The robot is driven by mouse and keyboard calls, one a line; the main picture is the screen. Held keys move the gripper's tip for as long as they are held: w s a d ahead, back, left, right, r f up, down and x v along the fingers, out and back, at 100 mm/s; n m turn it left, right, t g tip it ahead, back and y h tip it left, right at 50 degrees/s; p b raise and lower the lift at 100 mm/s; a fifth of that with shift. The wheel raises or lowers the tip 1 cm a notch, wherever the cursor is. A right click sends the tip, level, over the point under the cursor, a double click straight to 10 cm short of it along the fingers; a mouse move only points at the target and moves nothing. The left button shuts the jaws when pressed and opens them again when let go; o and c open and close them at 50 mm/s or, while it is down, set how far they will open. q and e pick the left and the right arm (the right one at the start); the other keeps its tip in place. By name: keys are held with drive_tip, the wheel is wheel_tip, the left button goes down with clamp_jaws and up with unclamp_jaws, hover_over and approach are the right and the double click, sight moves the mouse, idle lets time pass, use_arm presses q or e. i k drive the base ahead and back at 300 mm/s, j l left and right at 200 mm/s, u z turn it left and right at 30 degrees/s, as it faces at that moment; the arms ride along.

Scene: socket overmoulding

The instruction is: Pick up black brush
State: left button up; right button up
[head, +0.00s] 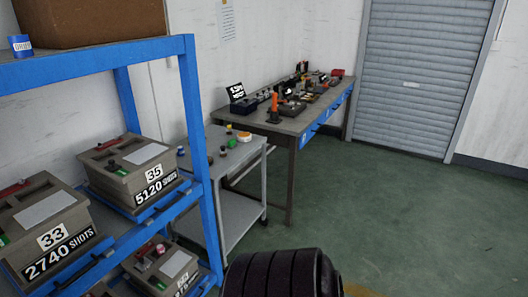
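I cannot make out a black brush for certain. Several small dark items lie on the long workbench (292,125) by the back wall, too small to tell apart. A few small items also lie on the grey cart (249,150) in front of it. Neither of my grippers is in view.
A blue shelf rack (205,165) stands close on the left, holding grey mould boxes marked 35 (110,171) and 33 (20,238). A brown box (90,22) is on its top shelf. A black ribbed form (280,273) fills the bottom middle. Green floor (420,215) is clear rightward, before a shutter door (415,75).

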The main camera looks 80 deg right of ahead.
sight(223, 153)
drive_tip(key=z, duration=2.3)
drive_tip(key=u, duration=0.55)
drive_tip(key=i+l+u, duration=0.2)
drive_tip(key=u, duration=0.15)
drive_tip(key=i+l+u, duration=0.15)
drive_tip(key=l+u, duration=0.2)
drive_tip(key=i+l+u, duration=0.1)
drive_tip(key=l+u, duration=0.25)
